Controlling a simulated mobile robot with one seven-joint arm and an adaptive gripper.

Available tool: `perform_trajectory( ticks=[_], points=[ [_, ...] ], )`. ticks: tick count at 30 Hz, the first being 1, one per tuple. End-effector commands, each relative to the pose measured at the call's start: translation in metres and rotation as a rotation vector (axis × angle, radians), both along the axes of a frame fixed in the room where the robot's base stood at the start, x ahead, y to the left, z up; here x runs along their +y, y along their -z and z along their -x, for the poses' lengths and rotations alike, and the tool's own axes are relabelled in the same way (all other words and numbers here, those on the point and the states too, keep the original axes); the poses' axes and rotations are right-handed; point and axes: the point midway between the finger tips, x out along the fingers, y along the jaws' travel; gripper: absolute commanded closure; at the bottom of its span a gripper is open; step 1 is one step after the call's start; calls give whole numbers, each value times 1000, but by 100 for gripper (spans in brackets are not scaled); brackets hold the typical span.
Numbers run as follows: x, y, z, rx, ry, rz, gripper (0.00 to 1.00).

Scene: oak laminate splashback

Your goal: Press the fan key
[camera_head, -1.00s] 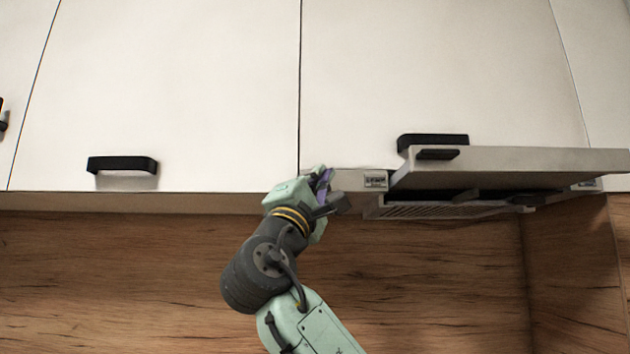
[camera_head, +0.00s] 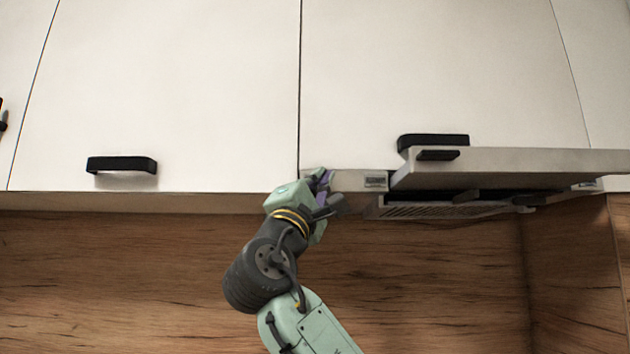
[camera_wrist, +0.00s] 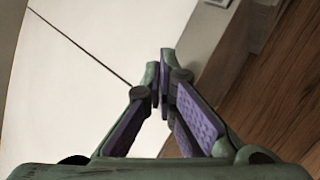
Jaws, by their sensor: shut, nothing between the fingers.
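The range hood (camera_head: 520,160) is pulled out under the right cabinet. A small grey panel (camera_head: 376,182) sits on its left front face, left of the drawn-out part. Single keys on it are too small to tell apart, so I cannot pick out the fan key. My gripper (camera_head: 328,190) is shut and empty, at the left end of the hood's face, left of the panel. In the wrist view my gripper's fingertips (camera_wrist: 160,75) meet in front of the white cabinet and the hood's grey edge (camera_wrist: 205,40). Part of the panel shows at the top there (camera_wrist: 218,3).
White cabinet doors with black handles (camera_head: 122,165) (camera_head: 433,141) fill the upper area. The hood's drawn-out part juts forward to the right of my gripper. The wooden splashback (camera_head: 120,280) lies below, with free room in front of it.

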Motion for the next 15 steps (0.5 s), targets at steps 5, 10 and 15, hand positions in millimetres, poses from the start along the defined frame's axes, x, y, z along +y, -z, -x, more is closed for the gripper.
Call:
perform_trajectory(
  ticks=[5,10,15],
  points=[
    [0,0,-2,1,0,-1,100],
    [0,1,1,0,0,0,100],
    [0,1,8,-1,0,1,100]
  ],
)
